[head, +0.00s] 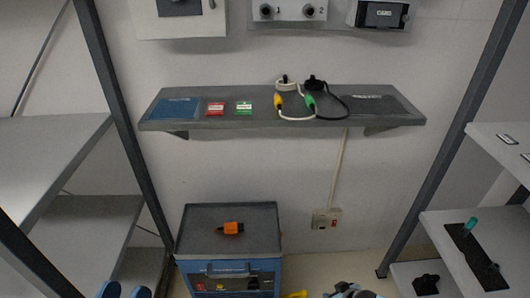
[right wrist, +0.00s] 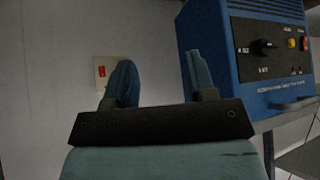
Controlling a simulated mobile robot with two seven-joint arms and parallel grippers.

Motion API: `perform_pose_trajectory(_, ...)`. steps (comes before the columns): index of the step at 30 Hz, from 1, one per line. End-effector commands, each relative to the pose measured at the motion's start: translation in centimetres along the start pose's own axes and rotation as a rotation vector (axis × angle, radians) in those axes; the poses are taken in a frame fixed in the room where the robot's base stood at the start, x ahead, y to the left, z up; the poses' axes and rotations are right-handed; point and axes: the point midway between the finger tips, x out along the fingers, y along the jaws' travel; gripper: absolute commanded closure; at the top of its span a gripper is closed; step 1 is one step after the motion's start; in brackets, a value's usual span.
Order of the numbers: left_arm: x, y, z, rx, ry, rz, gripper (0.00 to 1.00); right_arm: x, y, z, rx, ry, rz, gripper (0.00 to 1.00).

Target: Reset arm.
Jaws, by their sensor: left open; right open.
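My right gripper (right wrist: 158,82) shows in the right wrist view with two blue fingers spread and empty. The outlet (right wrist: 101,72) on the wall shows behind its left finger.
An orange object (head: 231,228) lies on the cart's dark top. A wall shelf (head: 215,122) holds cards, plugs and cables. Left shelves (head: 55,150) and right shelves (head: 480,235) flank the cart. A yellow object (head: 295,294) is cut off at the bottom edge.

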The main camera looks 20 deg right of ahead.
Motion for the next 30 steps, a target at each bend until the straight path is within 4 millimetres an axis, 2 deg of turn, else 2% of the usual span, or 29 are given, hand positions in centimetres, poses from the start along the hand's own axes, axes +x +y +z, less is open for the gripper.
perform_pose_trajectory(1,0.0,0.0,0.0,0.000,0.000,0.000,0.49,-1.9,-2.9,-1.9,-0.034,0.066,-0.062,0.49)
perform_pose_trajectory(5,0.0,0.0,0.0,0.000,0.000,0.000,0.49,-7.7,-9.3,-7.0,-0.129,0.250,-0.200,0.49)
perform_pose_trajectory(6,0.0,0.0,0.0,0.000,0.000,0.000,0.49,-9.8,-11.0,-8.5,-0.155,0.309,-0.237,0.49)
perform_pose_trajectory(9,0.0,0.0,0.0,0.000,0.000,0.000,0.49,-15.2,-14.7,-11.9,-0.216,0.455,-0.314,0.49)
perform_pose_trajectory(12,0.0,0.0,0.0,0.000,0.000,0.000,0.49,-20.3,-17.4,-14.6,-0.261,0.582,-0.367,0.49)
perform_pose_trajectory(18,0.0,0.0,0.0,0.000,0.000,0.000,0.49,-28.5,-20.4,-18.2,-0.318,0.776,-0.427,0.49)
perform_pose_trajectory(24,0.0,0.0,0.0,0.000,0.000,0.000,0.49,-35.8,-22.1,-20.6,-0.356,0.939,-0.459,0.49)
perform_pose_trajectory(30,0.0,0.0,0.0,0.000,0.000,0.000,0.49,-36.0,-23.5,-22.4,-0.217,0.987,-0.449,0.49)
